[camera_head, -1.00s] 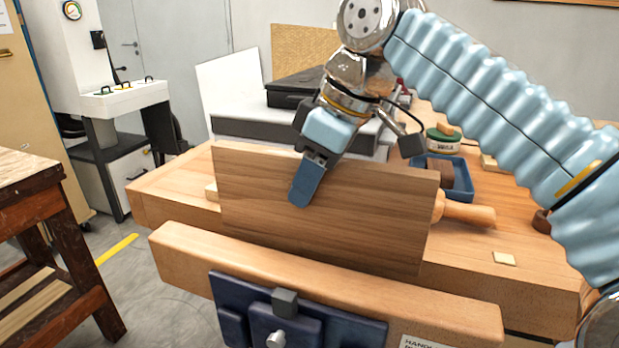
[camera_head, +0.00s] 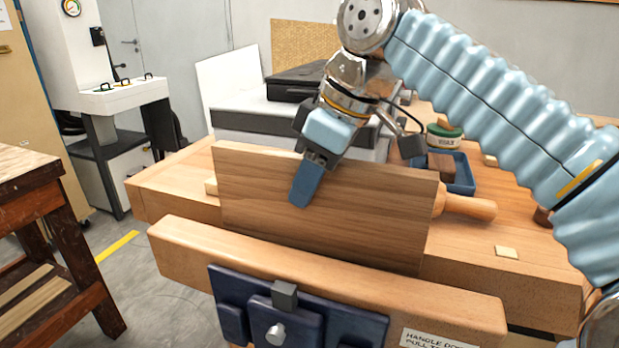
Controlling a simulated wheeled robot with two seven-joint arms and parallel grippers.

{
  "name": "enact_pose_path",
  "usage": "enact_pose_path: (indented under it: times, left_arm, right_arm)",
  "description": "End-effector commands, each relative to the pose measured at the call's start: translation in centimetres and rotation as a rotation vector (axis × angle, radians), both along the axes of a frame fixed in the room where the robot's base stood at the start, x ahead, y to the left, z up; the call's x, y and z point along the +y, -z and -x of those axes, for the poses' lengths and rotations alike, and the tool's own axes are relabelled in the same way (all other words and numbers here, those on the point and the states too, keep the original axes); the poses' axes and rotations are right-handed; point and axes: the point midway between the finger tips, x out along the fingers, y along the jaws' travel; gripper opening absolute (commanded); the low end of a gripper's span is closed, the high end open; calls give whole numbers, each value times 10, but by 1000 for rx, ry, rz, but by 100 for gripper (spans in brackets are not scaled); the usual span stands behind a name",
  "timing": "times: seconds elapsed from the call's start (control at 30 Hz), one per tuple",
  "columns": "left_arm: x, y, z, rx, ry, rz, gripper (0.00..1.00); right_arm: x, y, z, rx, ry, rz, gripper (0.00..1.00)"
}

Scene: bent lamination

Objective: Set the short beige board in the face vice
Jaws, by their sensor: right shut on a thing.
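The short board (camera_head: 370,215), brown with wood grain in this light, stands upright on its long edge, in the gap between the bench and the vice's wooden front jaw (camera_head: 330,278). Its lower edge is hidden behind that jaw. My right gripper (camera_head: 304,185) is shut on the board's upper edge, left of its middle, one finger showing on the near face. The face vice has a dark blue metal plate (camera_head: 345,325) with a grey block and a round knob on the front. My left gripper is not in view.
On the workbench (camera_head: 470,260) behind the board are a wooden-handled tool (camera_head: 468,207), a blue tray (camera_head: 462,178), a wax tin (camera_head: 444,137) and a grey machine (camera_head: 245,118). A brown wooden table (camera_head: 28,175) stands at the left, with open floor between.

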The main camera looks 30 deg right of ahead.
Motion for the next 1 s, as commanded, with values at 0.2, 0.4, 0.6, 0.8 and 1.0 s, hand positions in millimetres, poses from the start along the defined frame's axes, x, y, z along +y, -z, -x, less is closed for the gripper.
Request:
enact_pose_path:
  times: [0.2, 0.4, 0.6, 0.8, 1.0]
  left_arm:
    - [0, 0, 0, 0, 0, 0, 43]
    - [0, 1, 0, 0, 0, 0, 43]
    - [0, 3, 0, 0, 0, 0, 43]
    - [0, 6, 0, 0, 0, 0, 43]
    - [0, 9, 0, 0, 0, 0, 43]
  right_arm:
    - [0, -1, 0, -2, -1, 0, 0]
    - [0, 0, 0, -2, -1, 0, 0]
    - [0, 3, 0, -2, -1, 0, 0]
    - [0, 7, 0, -2, -1, 0, 0]
    - [0, 11, 0, -2, -1, 0, 0]
